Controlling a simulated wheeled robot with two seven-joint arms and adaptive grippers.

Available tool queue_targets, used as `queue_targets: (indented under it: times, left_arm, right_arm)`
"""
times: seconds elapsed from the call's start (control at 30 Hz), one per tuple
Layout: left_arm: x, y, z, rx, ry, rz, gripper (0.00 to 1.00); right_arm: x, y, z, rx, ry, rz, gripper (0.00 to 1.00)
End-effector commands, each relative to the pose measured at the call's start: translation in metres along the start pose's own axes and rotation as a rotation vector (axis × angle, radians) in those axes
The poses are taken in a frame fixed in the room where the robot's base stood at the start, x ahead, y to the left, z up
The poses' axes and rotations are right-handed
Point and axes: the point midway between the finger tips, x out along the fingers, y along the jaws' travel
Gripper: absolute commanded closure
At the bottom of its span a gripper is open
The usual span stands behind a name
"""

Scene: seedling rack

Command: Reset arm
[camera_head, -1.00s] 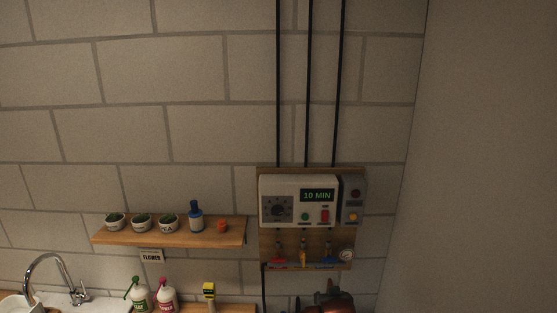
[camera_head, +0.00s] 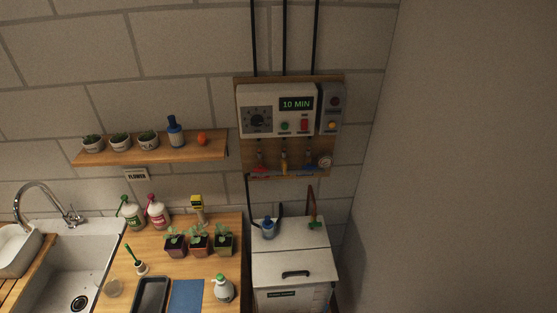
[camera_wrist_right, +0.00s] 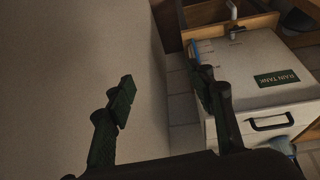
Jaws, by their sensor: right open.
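My right gripper (camera_wrist_right: 165,92) shows in the right wrist view, its two dark green fingers spread apart with nothing between them. A plain wall lies behind the gap. To the right of the fingers is a white tank (camera_wrist_right: 262,75) with a green "RAIN TANK" label and a dark handle. In the head view the white tank (camera_head: 293,268) stands right of the wooden counter (camera_head: 225,300). Neither gripper shows in the head view, and my left gripper is in no view.
The counter holds potted seedlings (camera_head: 200,244), a dark tray (camera_head: 152,295), a blue mat (camera_head: 187,297) and bottles. A sink (camera_head: 60,275) is at left. A shelf (camera_head: 150,150) with small pots and a control panel (camera_head: 277,110) are on the wall. The right wall is bare.

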Motion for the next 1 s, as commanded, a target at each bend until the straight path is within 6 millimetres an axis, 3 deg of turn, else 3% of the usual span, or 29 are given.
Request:
queue_targets:
  times: [0.23,0.47,0.73,0.87,1.0]
  left_arm:
    - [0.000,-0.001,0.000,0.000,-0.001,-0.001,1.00]
    - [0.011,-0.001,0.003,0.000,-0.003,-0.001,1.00]
    - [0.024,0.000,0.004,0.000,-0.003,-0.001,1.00]
    - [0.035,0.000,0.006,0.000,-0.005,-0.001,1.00]
    - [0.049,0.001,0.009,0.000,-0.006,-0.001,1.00]
  right_arm:
    - [-0.016,0.004,0.052,-0.020,-0.062,-0.016,0.51]
    - [0.049,-0.004,0.060,-0.025,-0.079,-0.026,0.51]
    - [0.134,-0.016,0.087,-0.035,-0.109,-0.038,0.51]
    - [0.193,-0.025,0.116,-0.044,-0.132,-0.047,0.51]
    - [0.271,-0.037,0.166,-0.058,-0.163,-0.058,0.51]
